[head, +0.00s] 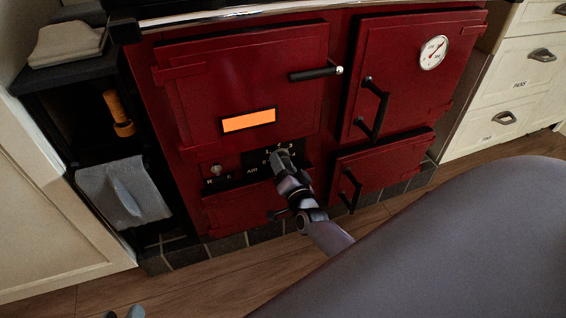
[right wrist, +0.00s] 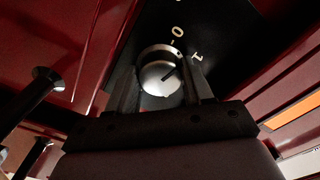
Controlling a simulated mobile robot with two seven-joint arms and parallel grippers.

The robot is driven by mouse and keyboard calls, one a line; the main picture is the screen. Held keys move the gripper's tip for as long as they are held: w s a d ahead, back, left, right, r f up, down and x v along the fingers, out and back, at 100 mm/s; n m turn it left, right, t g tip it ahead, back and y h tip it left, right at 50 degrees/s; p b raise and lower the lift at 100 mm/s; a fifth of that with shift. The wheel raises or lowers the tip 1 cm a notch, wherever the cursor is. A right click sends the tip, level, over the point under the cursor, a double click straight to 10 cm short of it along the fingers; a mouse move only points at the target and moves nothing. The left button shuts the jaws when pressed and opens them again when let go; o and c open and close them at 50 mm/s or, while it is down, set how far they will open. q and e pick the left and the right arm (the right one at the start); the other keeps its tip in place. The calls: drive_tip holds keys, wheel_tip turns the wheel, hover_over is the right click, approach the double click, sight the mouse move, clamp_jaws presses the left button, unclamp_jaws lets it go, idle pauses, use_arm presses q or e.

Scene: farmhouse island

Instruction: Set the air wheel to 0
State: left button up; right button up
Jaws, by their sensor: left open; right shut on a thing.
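The air wheel (right wrist: 160,76) is a round silver knob on a black plate (right wrist: 150,30) with white numbers, low on the red stove. In the right wrist view its dark line points up and right, between the 0 and the 1. My right gripper (head: 281,157) is shut on the wheel, one finger on each side, and hides it in the head view. My left gripper (head: 124,312) is open and empty at the bottom left edge of the head view, away from the stove; only its tips show.
A second small knob (head: 216,169) sits left of the wheel. An orange glowing window (head: 248,120) is above. Black door handles (head: 375,108) stick out to the right. A grey towel (head: 124,190) hangs at left. The wooden floor (head: 200,285) in front is clear.

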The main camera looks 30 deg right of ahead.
use_arm(q)
drive_tip(key=shift+s+a+r+p, duration=0.2)
drive_tip(key=shift+a+p, duration=0.25)
drive_tip(key=shift+p, duration=0.1)
use_arm(e)
drive_tip(key=n, duration=0.4)
use_arm(q)
drive_tip(key=shift+s+f+y, duration=0.1)
drive_tip(key=shift+y, duration=0.2)
use_arm(e)
drive_tip(key=shift+n, duration=0.4)
drive_tip(key=o, duration=1)
drive_tip(key=shift+o, duration=0.2)
use_arm(q)
drive_tip(key=shift+s+a+r+m+y+p, duration=0.15)
drive_tip(key=shift+a+y+p, duration=0.1)
drive_tip(key=shift+a+p, duration=0.2)
drive_tip(key=shift+s+a+m+y+p, duration=0.1)
drive_tip(key=shift+a+m+y+p, duration=0.1)
drive_tip(key=shift+a+p, duration=0.25)
drive_tip(key=shift+s+a+r+m+y+p, duration=0.15)
drive_tip(key=shift+a+y+p, duration=0.15)
drive_tip(key=shift+p, duration=0.2)
use_arm(e)
drive_tip(key=v, duration=0.7)
